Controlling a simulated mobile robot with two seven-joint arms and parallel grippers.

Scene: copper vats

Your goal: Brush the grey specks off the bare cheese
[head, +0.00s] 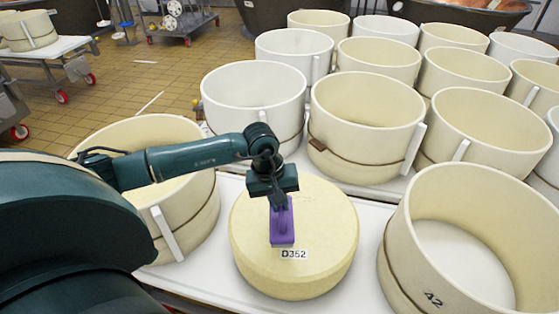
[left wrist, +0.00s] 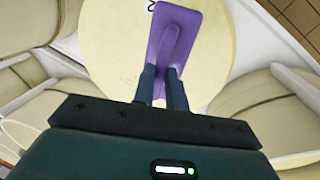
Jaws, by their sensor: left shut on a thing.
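The bare cheese (head: 325,220) is a pale yellow wheel lying flat on the white table, with a label reading D352 (head: 294,254) at its front edge. It also shows in the left wrist view (left wrist: 110,45). My left gripper (head: 279,203) is over the cheese and shut on the handle of a purple brush (head: 282,235). In the left wrist view the brush (left wrist: 184,22) lies across the cheese, its handle between the two fingers (left wrist: 163,80). I cannot tell whether the bristles touch the cheese. I make out no grey specks. My right gripper is not in view.
A cream hoop mould (head: 185,215) stands close on the left, partly behind my left arm. An empty mould marked 42 (head: 400,245) stands close on the right. Several more moulds (head: 365,115) stand in rows behind. A bare strip of white table (head: 215,270) lies left of the cheese.

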